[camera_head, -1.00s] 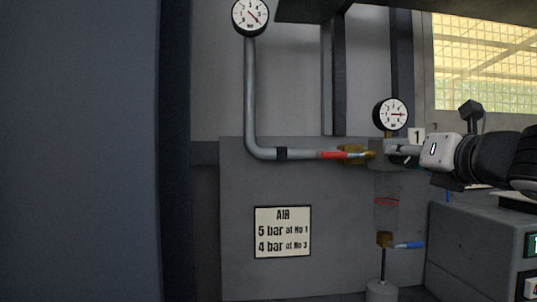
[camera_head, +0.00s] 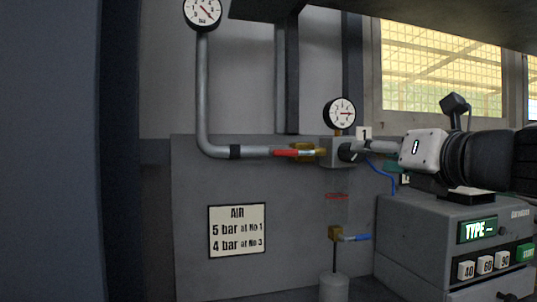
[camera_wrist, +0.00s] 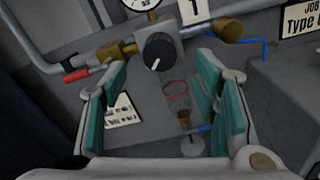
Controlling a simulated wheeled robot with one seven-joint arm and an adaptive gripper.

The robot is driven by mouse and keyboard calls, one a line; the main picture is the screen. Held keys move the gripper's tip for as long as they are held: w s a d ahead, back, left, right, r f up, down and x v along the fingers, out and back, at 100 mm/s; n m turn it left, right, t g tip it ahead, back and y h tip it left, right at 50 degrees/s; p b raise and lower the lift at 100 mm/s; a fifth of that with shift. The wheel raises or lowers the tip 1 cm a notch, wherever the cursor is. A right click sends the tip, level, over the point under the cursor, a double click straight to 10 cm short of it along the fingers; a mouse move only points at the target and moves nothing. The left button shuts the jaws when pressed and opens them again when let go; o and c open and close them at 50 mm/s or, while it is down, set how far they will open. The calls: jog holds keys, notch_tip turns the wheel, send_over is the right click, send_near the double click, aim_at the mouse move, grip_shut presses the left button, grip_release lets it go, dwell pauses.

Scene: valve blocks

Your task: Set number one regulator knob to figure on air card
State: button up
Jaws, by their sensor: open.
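The number one regulator knob (camera_wrist: 158,51) is black with a white pointer line and shows in the wrist view just beyond my fingertips. The air card (camera_head: 237,229) reads 5 bar at No 1 and 4 bar at No 3. The gauge (camera_head: 340,113) above the regulator has its needle pointing right.
A red-handled valve (camera_head: 295,152) lies left of the regulator, and a blue-handled valve (camera_head: 355,238) sits below it. A number 1 tag (camera_head: 364,133) is beside the knob. A machine with a TYPE display (camera_head: 478,230) stands at the lower right. A dark panel fills the far left.

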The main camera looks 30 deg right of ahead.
jog(key=s, duration=0.2)
jog(key=s+a, duration=0.1)
jog(key=s, duration=0.1)
jog(key=shift+s, duration=0.3)
jog(key=w+a+f+n+g+y, duration=0.1)
jog(key=a+f+n+g+y, duration=0.6)
jog(key=a+f+n, duration=1.2)
jog(key=s+f+n+g, duration=0.2)
jog(key=s+f+n, duration=0.1)
jog(key=n, duration=0.3)
jog(key=s+a+f+n+g+h, duration=0.1)
jog(key=s+f+n+g, duration=0.2)
jog(key=n, duration=0.3)
jog(key=s+f+n+g+h, duration=0.1)
jog(key=s+f+n+g, duration=0.2)
jog(key=n, duration=0.3)
jog(key=shift+s+a+f+n, duration=0.15)
jog(key=shift+s+f+n, duration=0.35)
jog(key=shift+s, duration=0.35)
notch_tip(320, 180, up, 17)
jog(key=s+d+n+t+h+p, duration=0.1)
jog(key=s+n+p, duration=0.2)
jog(key=p, duration=1.4)
jog(key=shift+d+n+t+h, duration=0.3)
jog(key=shift+n, duration=0.1)
